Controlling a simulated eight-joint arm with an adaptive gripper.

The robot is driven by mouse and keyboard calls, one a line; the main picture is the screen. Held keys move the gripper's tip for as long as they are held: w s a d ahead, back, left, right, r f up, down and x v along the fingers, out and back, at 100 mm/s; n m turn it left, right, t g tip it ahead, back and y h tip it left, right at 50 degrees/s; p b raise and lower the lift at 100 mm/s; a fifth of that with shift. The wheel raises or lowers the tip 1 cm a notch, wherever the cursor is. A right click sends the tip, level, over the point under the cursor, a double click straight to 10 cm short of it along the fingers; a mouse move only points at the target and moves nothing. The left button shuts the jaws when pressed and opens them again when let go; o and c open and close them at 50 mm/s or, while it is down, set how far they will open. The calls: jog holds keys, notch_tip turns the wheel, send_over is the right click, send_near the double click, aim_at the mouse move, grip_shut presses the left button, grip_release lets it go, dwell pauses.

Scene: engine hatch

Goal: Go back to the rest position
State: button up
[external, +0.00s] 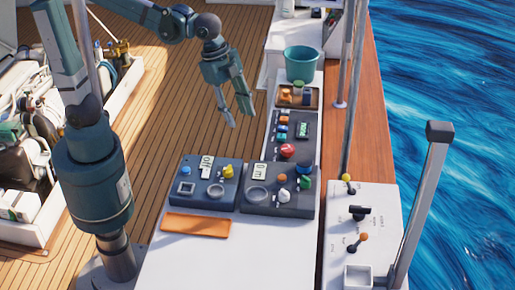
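My gripper (239,116) hangs over the wooden deck, pointing down, left of the bench with the control panels. Its two fingers are spread apart with nothing visible between them. It is apart from the panels and the bench. My arm rises from its base at the left and reaches across the top of the picture.
Two dark control panels with knobs (206,181) (280,189) sit on the white bench (190,262), with an orange plate (195,225) in front. A teal bucket (301,64) and a small tray (313,97) stand behind. Metal poles (352,90) rise at right. The deck (165,110) is open.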

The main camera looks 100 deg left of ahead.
jog(key=s+a+f+n+t, duration=0.1)
jog(key=s+a+n+t, duration=0.1)
jog(key=s, duration=0.7)
jog(key=s+a+f+n+t, duration=0.1)
jog(key=s+a+n, duration=0.4)
jog(key=s, duration=0.4)
jog(key=shift+f+t, duration=0.35)
jog(key=shift+t, duration=0.05)
dwell(1.8)
